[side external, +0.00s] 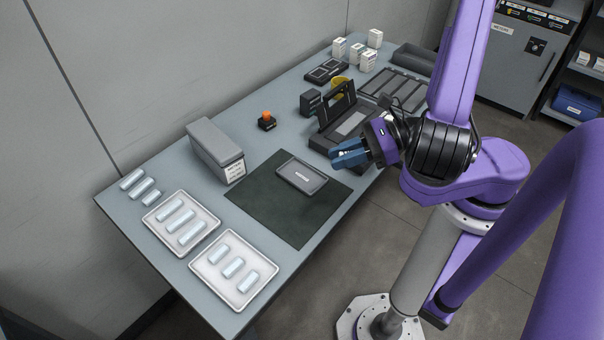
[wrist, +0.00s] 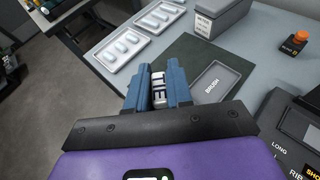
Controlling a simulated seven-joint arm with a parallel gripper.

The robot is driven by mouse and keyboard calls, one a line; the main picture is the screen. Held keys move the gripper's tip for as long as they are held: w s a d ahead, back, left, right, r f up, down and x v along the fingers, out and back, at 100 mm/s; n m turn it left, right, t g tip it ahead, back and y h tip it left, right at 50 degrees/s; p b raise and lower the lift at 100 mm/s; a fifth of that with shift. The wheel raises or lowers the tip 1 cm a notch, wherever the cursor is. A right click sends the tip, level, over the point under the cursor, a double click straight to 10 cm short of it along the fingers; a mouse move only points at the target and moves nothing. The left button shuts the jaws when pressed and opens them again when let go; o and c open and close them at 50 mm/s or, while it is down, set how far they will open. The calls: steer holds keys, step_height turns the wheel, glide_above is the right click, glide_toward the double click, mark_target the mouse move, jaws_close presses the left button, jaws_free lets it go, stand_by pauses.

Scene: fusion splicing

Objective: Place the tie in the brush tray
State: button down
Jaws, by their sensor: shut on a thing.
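My gripper (side external: 349,153) has blue fingers and is above the table, at the right of the dark green mat. In the wrist view, my gripper (wrist: 157,80) is shut on the tie (wrist: 158,88), a small pale block with dark lettering. The tie is not clear in the side view. The brush tray (side external: 302,188) is a shallow grey tray lying on the mat, to the left of my gripper in the side view. In the wrist view, the brush tray (wrist: 230,77) lies right of the fingers, with "BRUSH" lettering and no object visible in it.
The dark green mat (side external: 255,205) has free room around the tray. A grey lidded box (side external: 215,150) stands behind it. Two white trays (side external: 245,302) with pale blocks lie at left. A black machine (side external: 345,125) with a raised lid and an orange button (side external: 267,117) are farther back.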

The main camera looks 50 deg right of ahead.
steer(key=shift+s+d, duration=0.3)
steer(key=shift+s, duration=0.05)
steer(key=shift+w+a+f, duration=0.85)
steer(key=shift+w+f, duration=0.95)
steer(key=shift+w, duration=2.35)
glide_above(291, 181)
steer(key=shift+s+f, duration=0.15)
steer(key=shift+f, duration=1.3)
steer(key=shift+s+f, duration=0.1)
steer(key=shift+f, duration=1.35)
steer(key=shift+w+f, duration=0.2)
steer(key=shift+f, duration=1.55)
steer(key=shift+f, duration=0.1)
steer(key=c, duration=1)
jaws_free()
